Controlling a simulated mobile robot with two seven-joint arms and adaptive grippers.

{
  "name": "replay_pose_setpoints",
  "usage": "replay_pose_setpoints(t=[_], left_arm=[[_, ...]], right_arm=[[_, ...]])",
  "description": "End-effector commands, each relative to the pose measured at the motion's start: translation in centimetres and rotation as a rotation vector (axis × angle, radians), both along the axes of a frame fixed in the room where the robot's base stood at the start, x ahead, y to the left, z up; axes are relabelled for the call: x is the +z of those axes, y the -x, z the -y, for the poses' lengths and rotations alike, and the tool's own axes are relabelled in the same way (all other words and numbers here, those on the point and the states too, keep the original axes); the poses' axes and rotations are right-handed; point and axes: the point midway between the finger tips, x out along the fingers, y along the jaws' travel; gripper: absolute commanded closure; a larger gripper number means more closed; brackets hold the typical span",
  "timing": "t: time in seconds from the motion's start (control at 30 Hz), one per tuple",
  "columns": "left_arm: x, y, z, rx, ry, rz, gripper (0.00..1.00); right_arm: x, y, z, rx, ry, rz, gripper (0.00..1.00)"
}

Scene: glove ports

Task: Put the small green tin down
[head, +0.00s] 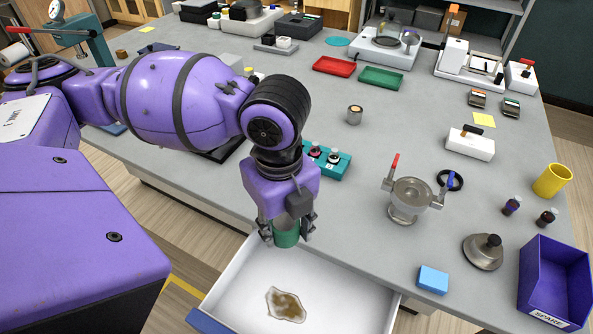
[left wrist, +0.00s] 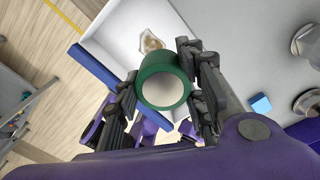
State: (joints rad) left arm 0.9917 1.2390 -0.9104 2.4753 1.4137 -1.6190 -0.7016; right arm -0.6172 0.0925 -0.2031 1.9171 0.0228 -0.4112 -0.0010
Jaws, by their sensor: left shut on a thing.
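The small green tin (head: 286,235) is held in my left gripper (head: 287,232), above the open white drawer (head: 240,291) at the table's front edge. In the left wrist view the tin (left wrist: 164,68) is seen end on, a green ring around a pale inside, with a finger on each side of it. The left gripper (left wrist: 160,88) is shut on it. The tin is apart from the drawer floor. My right gripper is not in view.
A clear bag with brown contents (head: 285,304) lies on the drawer floor, also seen in the left wrist view (left wrist: 151,42). The rest of the visible drawer floor is bare. A teal rack (head: 335,165), a metal vessel (head: 408,200), a blue block (head: 432,279) and a purple bin (head: 553,290) stand on the table.

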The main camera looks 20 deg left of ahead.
Motion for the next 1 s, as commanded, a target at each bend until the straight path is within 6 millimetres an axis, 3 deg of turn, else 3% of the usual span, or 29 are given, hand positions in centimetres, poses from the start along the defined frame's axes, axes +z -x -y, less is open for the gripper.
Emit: replay_pose_setpoints(t=[0.1,0.27,0.47,0.67,0.8,1.0], left_arm=[[0.2,0.8,0.0,-0.16,0.0,0.003,0.9],[-0.5,0.5,0.2,-0.247,0.001,-0.006,0.9],[-3.2,-3.2,1.4,-0.25,0.004,-0.014,0.9],[-4.1,-8.0,3.0,-0.246,0.002,0.002,0.9],[-6.9,-9.8,3.6,-0.246,0.001,-0.002,0.9],[-8.7,-11.4,4.0,-0.247,0.001,0.002,0.9]], right_arm=[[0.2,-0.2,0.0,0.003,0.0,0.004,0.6],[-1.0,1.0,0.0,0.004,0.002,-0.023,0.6],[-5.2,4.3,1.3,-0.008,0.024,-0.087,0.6],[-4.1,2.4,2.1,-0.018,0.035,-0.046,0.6],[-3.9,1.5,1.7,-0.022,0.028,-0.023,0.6],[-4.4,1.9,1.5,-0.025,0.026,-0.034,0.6]])
